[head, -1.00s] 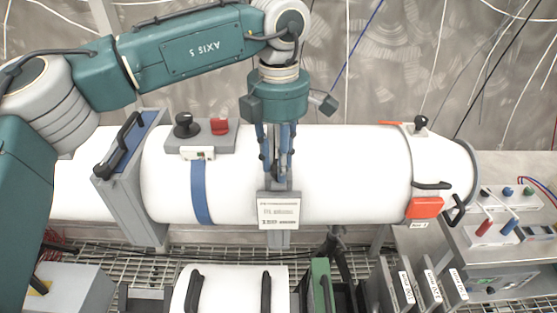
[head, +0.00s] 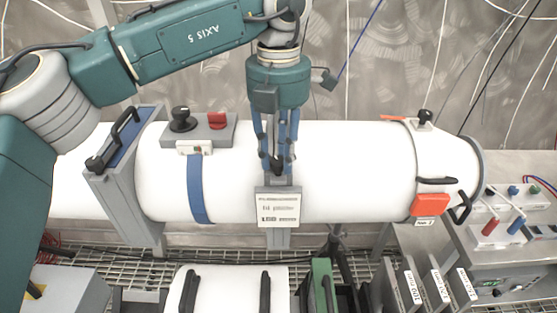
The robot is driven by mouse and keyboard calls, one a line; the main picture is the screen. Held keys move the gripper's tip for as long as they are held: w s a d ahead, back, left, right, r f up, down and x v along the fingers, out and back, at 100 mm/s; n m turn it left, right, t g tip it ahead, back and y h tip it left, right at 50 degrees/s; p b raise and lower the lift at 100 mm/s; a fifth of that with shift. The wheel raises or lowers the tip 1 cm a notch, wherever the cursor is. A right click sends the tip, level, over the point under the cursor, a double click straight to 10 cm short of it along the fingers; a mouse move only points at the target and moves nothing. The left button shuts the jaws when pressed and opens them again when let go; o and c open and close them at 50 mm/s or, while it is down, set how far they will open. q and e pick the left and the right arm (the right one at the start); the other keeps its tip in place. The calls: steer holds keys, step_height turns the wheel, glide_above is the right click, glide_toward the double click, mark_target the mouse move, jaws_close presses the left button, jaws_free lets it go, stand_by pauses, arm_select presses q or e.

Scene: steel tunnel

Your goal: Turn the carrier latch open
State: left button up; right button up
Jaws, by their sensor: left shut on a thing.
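My left gripper (head: 277,168) points straight down at the top of the long white tube (head: 345,170). Its blue fingers are shut on a small dark part, which looks like the latch knob. The fingers hide most of this part, so I cannot tell its angle. It sits on a grey bracket just behind a white label plate (head: 278,208); the label text is too small to read. My right gripper is not in view.
A grey box with a black knob (head: 182,119) and a red switch (head: 217,120) sits left on the tube. A grey hatch frame (head: 124,180) stands further left. An orange block (head: 430,204) is at the right end. A control box (head: 505,262) stands lower right.

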mark_target(278, 160)
arm_select(q)
steer(key=n+b, duration=0.3)
steer(key=n, duration=0.3)
steer(key=n+b, duration=0.2)
steer(key=n, duration=0.4)
stand_by(0.5)
steer(key=o, duration=1.2)
steer(key=shift+c, duration=0.2)
steer(key=shift+r, duration=0.1)
step_height(278, 160, up, 12)
